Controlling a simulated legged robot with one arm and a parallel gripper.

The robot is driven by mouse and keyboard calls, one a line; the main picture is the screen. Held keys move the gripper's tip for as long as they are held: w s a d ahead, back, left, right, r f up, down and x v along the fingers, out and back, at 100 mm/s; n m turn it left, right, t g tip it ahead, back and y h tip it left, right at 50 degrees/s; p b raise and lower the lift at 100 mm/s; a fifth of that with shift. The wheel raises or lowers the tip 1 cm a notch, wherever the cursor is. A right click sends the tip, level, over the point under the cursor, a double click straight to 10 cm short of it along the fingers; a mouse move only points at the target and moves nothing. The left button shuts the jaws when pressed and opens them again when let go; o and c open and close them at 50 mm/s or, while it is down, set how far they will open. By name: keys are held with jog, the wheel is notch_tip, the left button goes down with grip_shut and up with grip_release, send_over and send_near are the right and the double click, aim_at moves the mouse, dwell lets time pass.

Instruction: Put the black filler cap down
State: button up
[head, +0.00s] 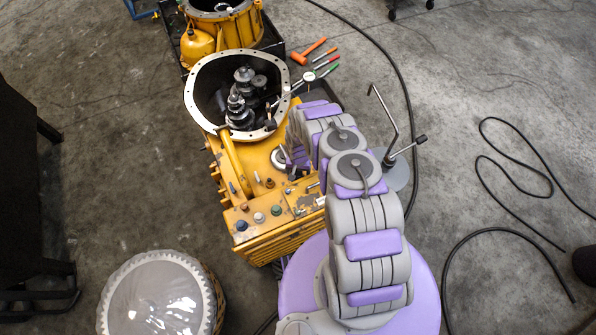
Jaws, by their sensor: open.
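The yellow transmission housing (258,190) stands in the middle, its round pale flange open and dark gears (241,104) inside. My arm reaches up from the bottom and bends down at the housing's right side. My gripper (292,163) is open, low over the housing's top beside a round silver fitting (279,157), and partly hidden by my own arm. I cannot pick out the black filler cap for certain. A small dark knob (270,125) shows at the flange's lower right edge. Nothing is clearly seen between the fingers.
Small coloured caps, including a blue one (241,225), sit on the housing's front top. A metal stand (393,155) is right of my arm. Black cables cross the floor at right.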

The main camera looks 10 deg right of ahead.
notch_tip(320, 180, up, 12)
jog(key=p, duration=0.2)
jog(key=shift+a+p, duration=0.35)
jog(key=shift+p, duration=0.05)
notch_tip(320, 180, up, 9)
send_over(298, 172)
jog(key=w+d, duration=0.1)
notch_tip(298, 172, up, 14)
jog(key=s+d, duration=0.1)
jog(key=d, duration=0.1)
jog(key=s+r+n, duration=0.1)
jog(key=s+r, duration=0.3)
jog(key=r, duration=0.4)
jog(key=s+r+n, duration=0.1)
jog(key=s+r, duration=0.3)
jog(key=r, duration=0.4)
jog(key=s+a+r, duration=0.1)
jog(key=s+r, duration=0.4)
jog(key=s, duration=0.4)
jog(key=s+a+r+n+g, duration=0.1)
jog(key=s+r, duration=0.4)
jog(key=s, duration=0.5)
jog(key=s+a+r+n, duration=0.1)
jog(key=s+r, duration=0.5)
jog(key=s, duration=0.4)
jog(key=shift+s+a+g, duration=0.25)
jog(key=shift+a+g, duration=0.05)
jog(key=shift+g, duration=0.1)
